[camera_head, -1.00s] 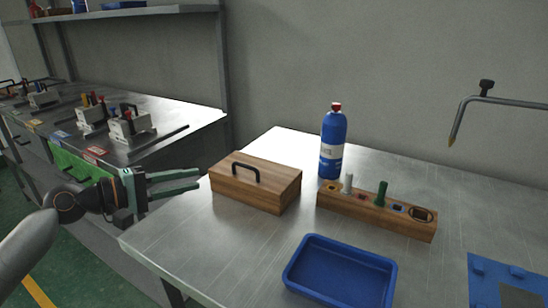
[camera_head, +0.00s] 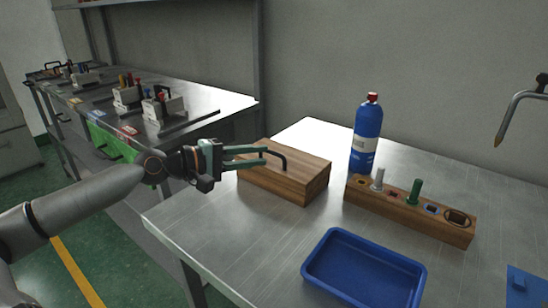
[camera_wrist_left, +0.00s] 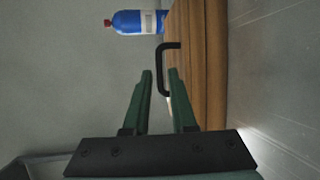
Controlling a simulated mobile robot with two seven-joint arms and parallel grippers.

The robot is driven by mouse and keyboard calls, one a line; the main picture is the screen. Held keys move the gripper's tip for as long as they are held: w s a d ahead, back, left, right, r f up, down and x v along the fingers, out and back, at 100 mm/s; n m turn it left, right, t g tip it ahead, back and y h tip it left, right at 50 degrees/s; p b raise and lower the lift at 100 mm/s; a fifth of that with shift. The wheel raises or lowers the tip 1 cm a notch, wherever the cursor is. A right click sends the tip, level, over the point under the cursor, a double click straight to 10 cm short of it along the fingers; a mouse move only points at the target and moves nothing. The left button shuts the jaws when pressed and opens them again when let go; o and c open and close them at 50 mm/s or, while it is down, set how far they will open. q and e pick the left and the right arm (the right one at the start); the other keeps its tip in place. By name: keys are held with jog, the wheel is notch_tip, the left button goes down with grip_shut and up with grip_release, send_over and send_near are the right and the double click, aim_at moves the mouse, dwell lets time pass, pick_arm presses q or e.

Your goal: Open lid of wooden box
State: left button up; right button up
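The wooden box (camera_head: 311,187) stands on the metal table with its lid (camera_head: 306,160) shut. A black bar handle (camera_head: 283,156) is on the lid. My left gripper (camera_head: 264,156) is at the handle, its green fingers open and pointing right across the lid. In the left wrist view, the fingers (camera_wrist_left: 159,74) are apart, with the handle's bar (camera_wrist_left: 160,60) between their tips. One finger appears to lie on the lid side of the bar. A gap shows beside the bar, so it is not clamped. My right gripper is not in view.
A blue tray (camera_head: 364,273) lies in front. Bare table surface (camera_head: 240,225) lies in front of the box. A metal nozzle (camera_head: 508,115) hangs at right.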

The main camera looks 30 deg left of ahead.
aim_at(272, 154)
pick_arm(q)
jog(key=shift+p+x, duration=0.45)
jog(key=shift+x, duration=2)
jog(key=shift+c, duration=0.2)
grip_shut()
